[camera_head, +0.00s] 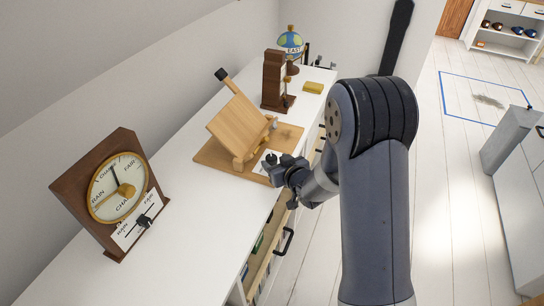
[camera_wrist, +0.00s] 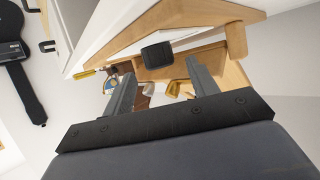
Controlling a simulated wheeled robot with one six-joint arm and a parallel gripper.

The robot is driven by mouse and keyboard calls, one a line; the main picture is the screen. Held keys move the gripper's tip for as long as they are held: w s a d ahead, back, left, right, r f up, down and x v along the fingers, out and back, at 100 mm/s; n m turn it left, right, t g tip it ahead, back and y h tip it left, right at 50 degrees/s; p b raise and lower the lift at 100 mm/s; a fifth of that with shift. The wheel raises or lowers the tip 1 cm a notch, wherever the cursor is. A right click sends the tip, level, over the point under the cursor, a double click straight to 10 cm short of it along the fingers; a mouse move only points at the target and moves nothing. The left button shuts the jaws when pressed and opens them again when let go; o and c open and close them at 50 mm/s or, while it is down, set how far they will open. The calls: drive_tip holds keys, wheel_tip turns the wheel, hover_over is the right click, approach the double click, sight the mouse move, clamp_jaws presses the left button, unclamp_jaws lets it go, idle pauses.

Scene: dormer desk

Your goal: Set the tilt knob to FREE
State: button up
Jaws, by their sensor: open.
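The wooden tilting stand has a sloped board (camera_head: 236,126) above a flat wooden base (camera_head: 212,154). A white label plate (camera_head: 261,167) lies at the base's front corner, its lettering too small to read. A dark knob (camera_head: 271,158) shows at that plate, partly hidden by my gripper (camera_head: 279,172). I cannot tell which setting it points to. In the wrist view, my gripper (camera_wrist: 158,70) is open, its two fingers apart. A dark blocky knob (camera_wrist: 158,55) shows between and slightly beyond the fingertips; contact cannot be told.
A wooden dial instrument (camera_head: 120,192) with a small lever stands on the desk at left. Behind the stand are a dark wooden upright case (camera_head: 274,82), a globe (camera_head: 290,42) and a yellow block (camera_head: 313,87). Drawer handles (camera_head: 288,241) stick out along the desk front.

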sight(273, 159)
drive_tip(key=shift+x, duration=2.15)
drive_tip(key=c, duration=1)
